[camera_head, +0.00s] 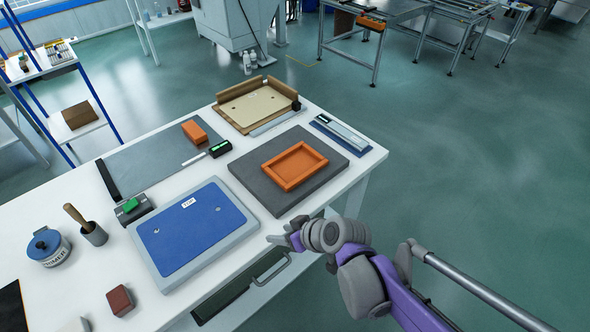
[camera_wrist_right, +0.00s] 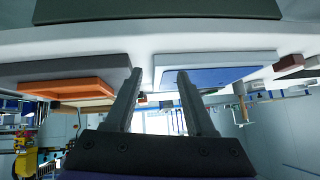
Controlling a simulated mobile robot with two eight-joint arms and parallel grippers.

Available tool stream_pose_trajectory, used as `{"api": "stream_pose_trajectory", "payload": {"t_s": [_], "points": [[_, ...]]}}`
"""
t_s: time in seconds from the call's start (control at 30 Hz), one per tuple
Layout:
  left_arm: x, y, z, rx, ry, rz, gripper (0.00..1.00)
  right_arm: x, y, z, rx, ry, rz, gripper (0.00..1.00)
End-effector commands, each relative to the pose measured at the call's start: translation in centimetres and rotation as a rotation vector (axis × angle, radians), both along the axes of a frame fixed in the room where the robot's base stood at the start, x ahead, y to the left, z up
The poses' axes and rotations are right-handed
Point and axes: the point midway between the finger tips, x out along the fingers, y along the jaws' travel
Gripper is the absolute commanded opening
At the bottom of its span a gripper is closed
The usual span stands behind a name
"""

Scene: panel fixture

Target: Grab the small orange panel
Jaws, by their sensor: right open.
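The small orange panel (camera_head: 295,166), a shallow orange frame with a raised rim, lies flat on a dark grey square pad (camera_head: 248,180) near the table's right edge. In the right wrist view the orange panel (camera_wrist_right: 70,90) shows to the left of my fingers, on the dark pad. My right gripper (camera_head: 277,240) is at the table's front edge, beside the blue panel's near corner and apart from the orange panel. Its two fingers (camera_wrist_right: 159,78) are spread with nothing between them. My left gripper is not in view.
A blue panel (camera_head: 190,228) on a grey base lies left of the pad. An orange block (camera_head: 195,132), a cardboard tray (camera_head: 225,116) and a blue-grey strip (camera_head: 340,133) lie farther back. A handle (camera_head: 272,270) sticks out below the table edge. Floor to the right is clear.

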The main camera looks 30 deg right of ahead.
Motion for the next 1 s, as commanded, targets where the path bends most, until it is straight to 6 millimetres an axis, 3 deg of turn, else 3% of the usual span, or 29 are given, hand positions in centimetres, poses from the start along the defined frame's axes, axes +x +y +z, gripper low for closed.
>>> {"api": "stream_pose_trajectory", "payload": {"t_s": [0.03,0.1,0.2,0.4,0.73,1.0], "points": [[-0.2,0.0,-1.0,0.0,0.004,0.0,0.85,2.2,-1.4,-0.7,0.013,-0.071,0.0,0.55],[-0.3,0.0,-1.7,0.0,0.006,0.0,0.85,4.7,-3.2,-0.7,0.018,-0.18,0.006,0.55],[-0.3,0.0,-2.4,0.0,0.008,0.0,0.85,7.3,-6.1,-0.7,0.003,-0.315,-0.007,0.55],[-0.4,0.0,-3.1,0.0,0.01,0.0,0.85,9.6,-9.9,-0.6,-0.037,-0.463,-0.039,0.55],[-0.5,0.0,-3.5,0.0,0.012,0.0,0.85,13.8,-9.3,-1.9,-0.044,-0.482,-0.038,0.55],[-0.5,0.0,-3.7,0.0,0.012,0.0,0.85,15.9,-8.9,-2.7,-0.044,-0.482,-0.04,0.55]]}}
